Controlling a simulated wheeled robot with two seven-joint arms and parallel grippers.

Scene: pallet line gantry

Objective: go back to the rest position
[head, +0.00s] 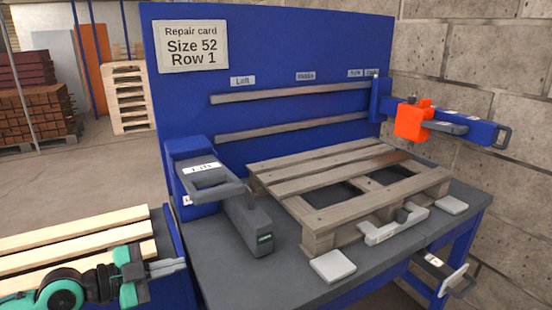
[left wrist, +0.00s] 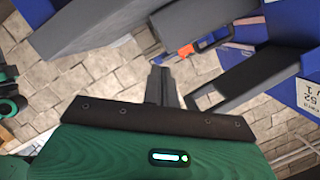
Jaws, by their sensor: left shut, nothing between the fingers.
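My left gripper (head: 176,266) is at the lower left of the head view, over the near end of the pale new boards (head: 75,240). Its grey fingers are together with nothing between them, pointing right toward the bench. In the left wrist view the shut fingers (left wrist: 163,86) point up the picture, free of any object. The weathered pallet (head: 345,180) lies on the dark bench (head: 225,290), right of and apart from the gripper. Dark gaps show between its top boards. My right gripper does not show.
A grey clamp unit (head: 215,180) labelled Left stands at the bench's left end, close to my left gripper. A blue arm (head: 470,129) with an orange block (head: 412,120) reaches out at the right. The blue back panel (head: 290,50) carries a repair card (head: 192,46) reading Size 52, Row 1.

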